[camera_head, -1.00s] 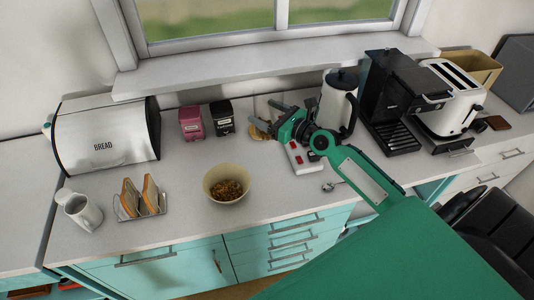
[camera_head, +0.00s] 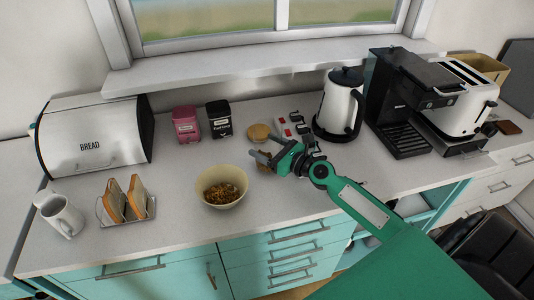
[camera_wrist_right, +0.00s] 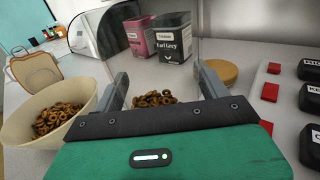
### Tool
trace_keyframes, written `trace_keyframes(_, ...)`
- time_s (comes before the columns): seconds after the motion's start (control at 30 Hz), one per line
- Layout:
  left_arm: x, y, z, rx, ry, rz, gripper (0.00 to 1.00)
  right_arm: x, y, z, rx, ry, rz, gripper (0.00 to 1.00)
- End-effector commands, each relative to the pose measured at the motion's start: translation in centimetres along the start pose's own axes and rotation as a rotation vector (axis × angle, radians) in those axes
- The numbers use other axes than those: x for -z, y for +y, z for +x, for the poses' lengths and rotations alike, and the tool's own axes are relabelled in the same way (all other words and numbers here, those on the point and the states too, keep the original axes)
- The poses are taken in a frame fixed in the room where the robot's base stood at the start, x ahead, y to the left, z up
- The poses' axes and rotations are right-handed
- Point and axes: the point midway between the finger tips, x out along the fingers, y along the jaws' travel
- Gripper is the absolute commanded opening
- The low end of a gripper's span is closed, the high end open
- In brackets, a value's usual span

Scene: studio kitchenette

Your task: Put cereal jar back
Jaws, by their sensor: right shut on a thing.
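The cereal jar is clear and hard to make out. In the right wrist view it stands between my fingers, with brown cereal rings (camera_wrist_right: 153,98) low inside it. My right gripper (camera_head: 257,157) is shut on the jar, just right of the cereal bowl (camera_head: 221,204). The gripper also shows in the wrist view (camera_wrist_right: 165,88). I cannot tell whether the jar touches the counter. A round tan lid (camera_head: 258,132) lies on the counter behind the gripper; it also shows in the wrist view (camera_wrist_right: 222,70). My left gripper is not in view.
A pink tin (camera_head: 187,124) and a black Earl Grey tin (camera_head: 219,120) stand at the back. The kettle (camera_head: 337,104), coffee machine (camera_head: 400,135) and toaster (camera_head: 465,90) are right.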

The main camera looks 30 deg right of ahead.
Motion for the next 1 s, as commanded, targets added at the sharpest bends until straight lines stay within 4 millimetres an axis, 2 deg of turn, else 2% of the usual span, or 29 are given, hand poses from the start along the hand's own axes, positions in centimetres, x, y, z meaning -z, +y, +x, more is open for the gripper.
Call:
trace_keyframes(0.03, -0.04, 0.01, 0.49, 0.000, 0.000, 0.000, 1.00, 0.48, -0.07, 0.01, 0.002, -0.003, 0.000, 0.43)
trace_keyframes(0.47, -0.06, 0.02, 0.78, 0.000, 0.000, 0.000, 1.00, 0.91, -0.07, 0.01, 0.001, -0.003, -0.002, 0.43)
trace_keyframes(0.5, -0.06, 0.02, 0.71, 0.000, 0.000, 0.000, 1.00, 0.91, -0.07, -0.01, 0.001, -0.001, -0.002, 0.79)
trace_keyframes(0.6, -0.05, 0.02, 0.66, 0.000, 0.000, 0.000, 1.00, 0.88, -0.05, -0.01, 0.001, -0.001, -0.002, 0.97)
trace_keyframes(1.0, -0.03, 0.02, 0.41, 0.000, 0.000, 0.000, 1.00, 0.56, -0.03, -0.19, 0.000, 0.000, -0.002, 0.97)
